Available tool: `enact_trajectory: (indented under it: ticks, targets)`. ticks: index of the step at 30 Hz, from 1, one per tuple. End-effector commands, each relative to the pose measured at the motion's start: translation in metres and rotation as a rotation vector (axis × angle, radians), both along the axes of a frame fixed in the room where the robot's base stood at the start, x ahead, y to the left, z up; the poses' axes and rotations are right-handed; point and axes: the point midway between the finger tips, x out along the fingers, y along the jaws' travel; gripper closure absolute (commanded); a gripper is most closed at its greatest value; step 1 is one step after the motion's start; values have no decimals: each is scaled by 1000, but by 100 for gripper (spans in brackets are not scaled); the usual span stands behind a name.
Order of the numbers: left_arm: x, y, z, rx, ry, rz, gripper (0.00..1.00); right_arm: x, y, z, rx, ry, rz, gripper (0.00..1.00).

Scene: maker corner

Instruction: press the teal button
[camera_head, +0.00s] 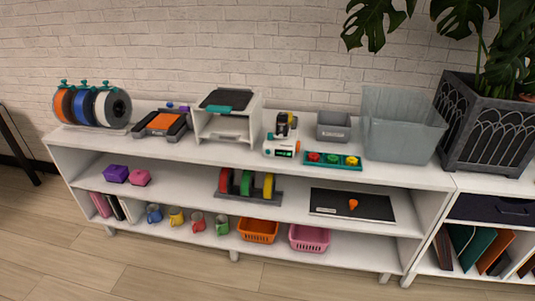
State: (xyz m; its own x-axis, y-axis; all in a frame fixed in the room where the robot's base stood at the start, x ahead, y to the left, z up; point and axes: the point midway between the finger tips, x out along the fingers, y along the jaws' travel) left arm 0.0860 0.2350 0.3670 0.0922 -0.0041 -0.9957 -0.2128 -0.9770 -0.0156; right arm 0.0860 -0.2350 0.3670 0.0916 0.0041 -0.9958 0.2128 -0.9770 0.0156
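No separate teal button can be made out clearly at this size. Neither of my grippers is in view.
The white shelf unit (180,150) also bears filament spools (92,107), a black-and-orange device (162,123), a grey bin (333,127) and a translucent tub (401,125). A plant pot (487,120) stands at right. Lower shelves hold mugs and baskets. The wooden floor in front is clear.

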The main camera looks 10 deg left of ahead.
Motion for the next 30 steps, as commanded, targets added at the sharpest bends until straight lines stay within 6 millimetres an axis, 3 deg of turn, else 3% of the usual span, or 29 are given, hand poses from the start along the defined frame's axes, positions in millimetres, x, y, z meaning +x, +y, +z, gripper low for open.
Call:
enact_trajectory:
  ticks: [1,5,30]
  targets:
    - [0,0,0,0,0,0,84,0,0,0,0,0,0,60]
    - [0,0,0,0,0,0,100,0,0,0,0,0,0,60]
    - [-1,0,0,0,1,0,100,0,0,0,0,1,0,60]
